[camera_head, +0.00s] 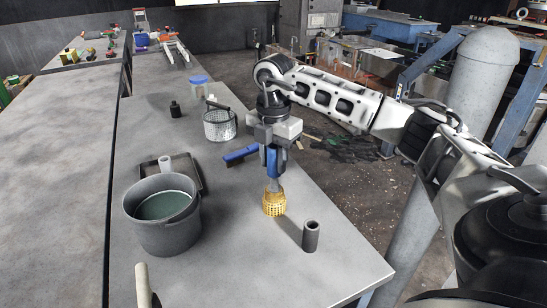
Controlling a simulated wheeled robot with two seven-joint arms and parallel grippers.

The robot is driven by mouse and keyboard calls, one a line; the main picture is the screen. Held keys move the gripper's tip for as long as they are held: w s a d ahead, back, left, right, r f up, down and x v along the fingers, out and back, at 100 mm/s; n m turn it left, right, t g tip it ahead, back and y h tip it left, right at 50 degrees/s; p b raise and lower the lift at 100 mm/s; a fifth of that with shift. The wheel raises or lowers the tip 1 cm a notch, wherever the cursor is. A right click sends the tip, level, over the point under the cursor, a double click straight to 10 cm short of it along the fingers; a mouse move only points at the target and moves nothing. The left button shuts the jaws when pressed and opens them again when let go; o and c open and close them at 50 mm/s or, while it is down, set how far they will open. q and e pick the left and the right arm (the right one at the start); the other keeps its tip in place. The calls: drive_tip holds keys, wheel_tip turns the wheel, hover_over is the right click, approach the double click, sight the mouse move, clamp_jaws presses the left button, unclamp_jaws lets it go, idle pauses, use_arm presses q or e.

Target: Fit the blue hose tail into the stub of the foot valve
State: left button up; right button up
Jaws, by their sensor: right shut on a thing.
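My right gripper (271,158) points straight down over the grey bench and is shut on the blue hose tail (271,163). The foot valve (274,205) stands upright on the bench directly below, with a yellow perforated strainer and a short grey stub on top. The lower end of the blue hose tail is right above or at the stub. I cannot tell whether it is inside the stub or only over it. My left gripper is not in view.
A dark grey tube (310,236) stands right of the foot valve. A bucket with green liquid (139,226) and a dark tray (203,181) are to the left. A blue brush (241,154) and a wire basket (219,128) lie farther back. The bench front is mostly clear.

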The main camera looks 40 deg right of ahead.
sight(273, 178)
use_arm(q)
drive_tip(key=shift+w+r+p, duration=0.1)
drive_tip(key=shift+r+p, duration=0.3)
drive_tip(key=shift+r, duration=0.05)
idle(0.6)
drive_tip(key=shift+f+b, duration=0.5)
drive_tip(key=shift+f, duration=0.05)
use_arm(e)
drive_tip(key=shift+f, duration=0.75)
use_arm(q)
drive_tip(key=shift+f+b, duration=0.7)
drive_tip(key=shift+b, duration=0.1)
use_arm(e)
drive_tip(key=shift+f, duration=1.4)
drive_tip(key=o, duration=1)
drive_tip(key=shift+o, duration=0.2)
use_arm(q)
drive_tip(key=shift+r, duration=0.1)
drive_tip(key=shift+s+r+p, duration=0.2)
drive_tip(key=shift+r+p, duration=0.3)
drive_tip(key=shift+p, duration=0.4)
use_arm(e)
wheel_tip(273, 178, up, 16)
